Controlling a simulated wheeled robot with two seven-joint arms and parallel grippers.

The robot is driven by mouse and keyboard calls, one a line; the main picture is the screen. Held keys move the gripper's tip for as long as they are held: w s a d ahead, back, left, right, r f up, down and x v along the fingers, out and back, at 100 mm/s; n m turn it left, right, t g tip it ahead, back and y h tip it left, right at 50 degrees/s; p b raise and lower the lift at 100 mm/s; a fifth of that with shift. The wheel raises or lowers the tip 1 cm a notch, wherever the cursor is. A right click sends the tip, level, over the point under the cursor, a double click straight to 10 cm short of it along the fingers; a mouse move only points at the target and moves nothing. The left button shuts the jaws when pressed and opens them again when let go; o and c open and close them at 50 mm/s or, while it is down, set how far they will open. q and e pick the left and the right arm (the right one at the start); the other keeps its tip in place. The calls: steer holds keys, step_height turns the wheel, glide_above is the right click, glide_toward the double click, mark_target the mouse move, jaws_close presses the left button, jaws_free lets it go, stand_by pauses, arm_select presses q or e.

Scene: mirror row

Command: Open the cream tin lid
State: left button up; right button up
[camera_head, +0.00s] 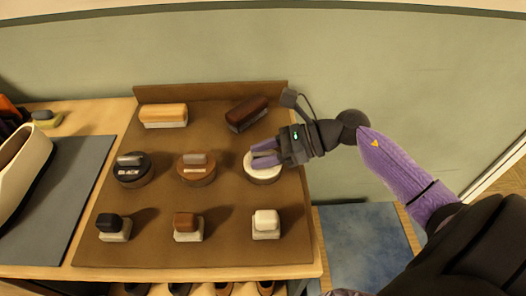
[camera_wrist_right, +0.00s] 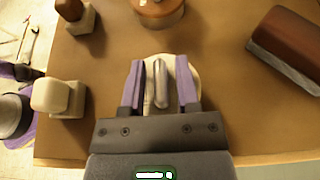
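The cream tin (camera_head: 262,177) is round and pale, at the right end of the middle row on the brown board. Its pale lid (camera_wrist_right: 196,70) shows in the right wrist view, with an upright bar-like handle (camera_wrist_right: 160,84) across its middle. My right gripper (camera_head: 264,154) reaches over the tin from the right. In the wrist view its two purple fingers (camera_wrist_right: 160,80) stand either side of the handle, with a gap on each side. The gripper is open. It hides part of the lid in the head view. My left gripper is not in view.
A black tin (camera_head: 132,178) and a brown tin (camera_head: 197,177) stand left in the same row. Two brushes, light (camera_head: 163,115) and dark (camera_head: 247,113), lie behind. Black (camera_head: 113,227), brown (camera_head: 187,228) and white (camera_head: 266,226) small blocks stand in front. The brown board (camera_head: 150,205) is bare between rows.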

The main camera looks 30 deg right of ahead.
jaws_close()
stand_by(1.2)
